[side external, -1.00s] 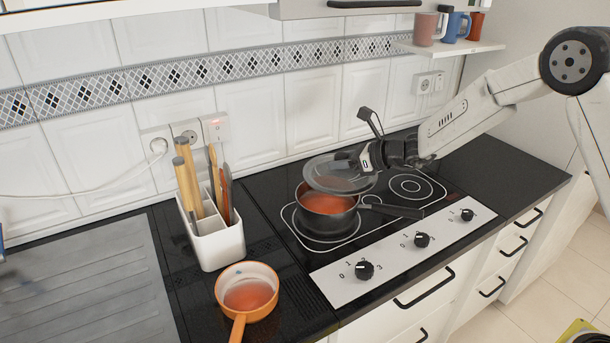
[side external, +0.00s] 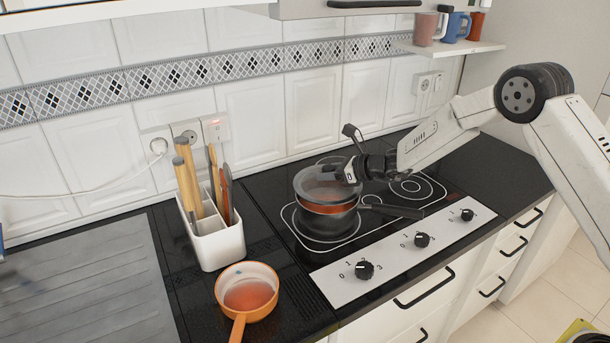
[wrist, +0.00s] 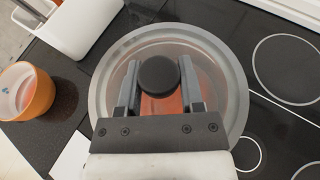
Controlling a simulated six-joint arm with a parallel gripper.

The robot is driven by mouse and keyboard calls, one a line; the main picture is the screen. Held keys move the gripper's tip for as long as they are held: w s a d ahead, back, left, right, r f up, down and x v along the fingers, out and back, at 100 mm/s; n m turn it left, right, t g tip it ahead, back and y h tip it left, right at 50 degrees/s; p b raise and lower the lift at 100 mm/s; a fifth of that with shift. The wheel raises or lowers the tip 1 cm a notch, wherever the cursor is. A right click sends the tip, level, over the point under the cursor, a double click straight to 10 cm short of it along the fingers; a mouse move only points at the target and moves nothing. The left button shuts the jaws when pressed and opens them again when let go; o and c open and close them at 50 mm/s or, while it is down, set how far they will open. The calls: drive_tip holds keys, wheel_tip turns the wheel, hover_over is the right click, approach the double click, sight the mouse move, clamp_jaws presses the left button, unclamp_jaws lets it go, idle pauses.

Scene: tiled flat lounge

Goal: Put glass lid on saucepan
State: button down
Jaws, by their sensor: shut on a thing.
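The saucepan (side external: 330,222) is dark with red-orange contents and stands on the front left burner of the hob, its handle pointing right. The glass lid (side external: 312,187) has a grey rim and is over the saucepan's mouth. A thin orange band shows between lid and pan in the side view, so I cannot tell whether they touch. In the wrist view the lid (wrist: 101,95) is centred below me, with its black knob (wrist: 158,76) between my fingers. My gripper (side external: 343,172) is shut on that knob; it also shows in the wrist view (wrist: 160,85).
An orange pan (side external: 262,312) stands on the counter at front left. A white utensil holder (side external: 222,247) with several wooden-handled tools stands left of the hob. The other burners (side external: 411,187) are clear. Knobs line the hob's front panel (side external: 395,257).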

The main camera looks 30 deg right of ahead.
sight(335, 182)
drive_tip(key=shift+f, duration=1.35)
drive_tip(key=shift+f, duration=0.1)
drive_tip(key=shift+c, duration=1.2)
unclamp_jaws()
drive_tip(key=shift+f, duration=0.1)
drive_tip(key=shift+r, duration=0.2)
drive_tip(key=shift+v, duration=6.05)
